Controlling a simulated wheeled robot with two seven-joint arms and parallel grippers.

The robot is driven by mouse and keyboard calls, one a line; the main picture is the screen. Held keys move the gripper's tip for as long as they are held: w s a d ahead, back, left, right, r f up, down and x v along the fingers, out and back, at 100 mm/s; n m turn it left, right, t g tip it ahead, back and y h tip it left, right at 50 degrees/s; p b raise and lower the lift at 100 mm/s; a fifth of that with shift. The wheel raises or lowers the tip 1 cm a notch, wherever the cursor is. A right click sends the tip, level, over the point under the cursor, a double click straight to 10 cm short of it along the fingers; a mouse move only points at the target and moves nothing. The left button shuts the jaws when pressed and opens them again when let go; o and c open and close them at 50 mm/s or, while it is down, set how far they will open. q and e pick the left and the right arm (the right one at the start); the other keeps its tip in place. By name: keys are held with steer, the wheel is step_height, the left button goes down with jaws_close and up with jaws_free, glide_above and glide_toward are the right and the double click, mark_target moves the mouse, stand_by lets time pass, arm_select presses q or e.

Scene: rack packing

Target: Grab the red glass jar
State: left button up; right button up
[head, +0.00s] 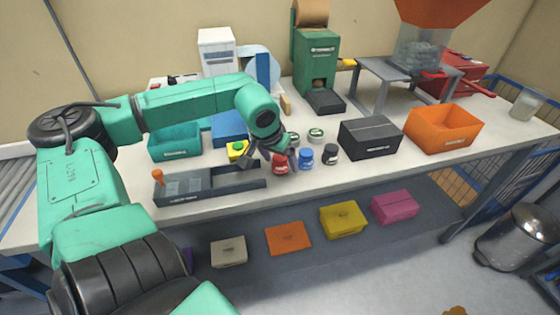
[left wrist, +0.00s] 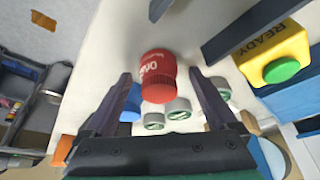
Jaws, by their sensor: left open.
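The red glass jar (head: 280,164) stands on the white table near its front edge, with a blue jar (head: 306,159) just to its right. My left gripper (head: 272,157) is over the red jar in the head view. In the left wrist view the red jar (left wrist: 157,76) lies between the two spread fingers of the left gripper (left wrist: 165,85), with space on both sides. The left gripper is open and empty. The blue jar (left wrist: 131,102) is partly hidden behind one finger there. My right gripper is not in view.
A dark divided tray (head: 215,184) and a yellow box with a green button (head: 238,150) are to the left. A black box (head: 369,138) is to the right.

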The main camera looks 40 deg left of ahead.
arm_select(q)
jaws_close()
steer(key=shift+r, duration=0.1)
